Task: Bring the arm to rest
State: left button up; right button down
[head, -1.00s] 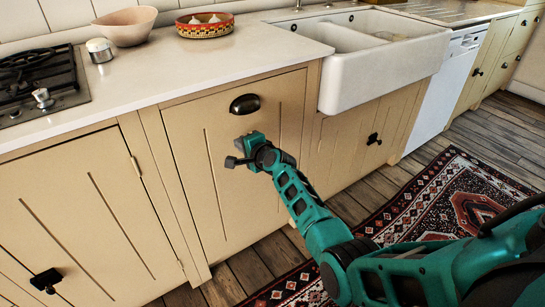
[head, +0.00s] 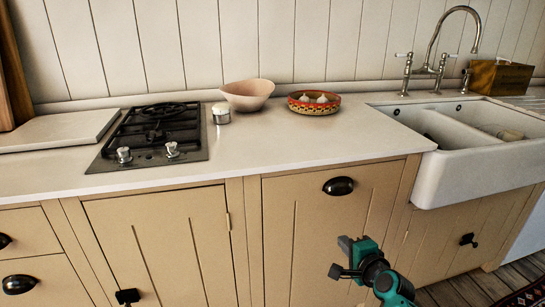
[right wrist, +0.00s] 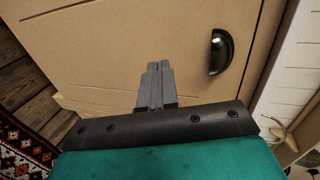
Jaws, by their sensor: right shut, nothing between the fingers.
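My right gripper (head: 345,257) is in front of the beige cabinet door with the dark cup handle (head: 338,186), below that handle and apart from it. In the right wrist view its two grey fingers (right wrist: 155,82) are together with nothing between them, and the cup handle (right wrist: 221,51) shows to their right. Only the end of my right arm shows in the head view, at the bottom. My left gripper is in neither view.
The worktop (head: 260,148) above holds a hob (head: 155,135), a pink bowl (head: 247,94), a small lidded jar (head: 221,113) and a patterned basket (head: 314,103). A white sink (head: 455,165) juts out at the right. A patterned rug (right wrist: 22,150) lies on the wooden floor.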

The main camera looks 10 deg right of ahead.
pick_arm(q)
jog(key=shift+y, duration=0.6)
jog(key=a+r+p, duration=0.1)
jog(key=p, duration=0.1)
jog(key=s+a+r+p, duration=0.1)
jog(key=p, duration=0.2)
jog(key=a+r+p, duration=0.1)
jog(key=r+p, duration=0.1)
jog(key=p, duration=0.1)
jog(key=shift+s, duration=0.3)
pick_arm(e)
jog(key=s+a+n+g, duration=0.1)
jog(key=s+a+n, duration=0.4)
jog(key=s+n, duration=0.4)
jog(key=s+a+n+g, duration=0.2)
jog(key=s+a+n, duration=0.3)
jog(key=s+n, duration=0.5)
jog(key=s, duration=0.7)
jog(key=shift+s+g+y, duration=0.2)
jog(key=shift+g+y, duration=0.1)
jog(key=shift+y, duration=0.1)
jog(key=shift+f, duration=0.1)
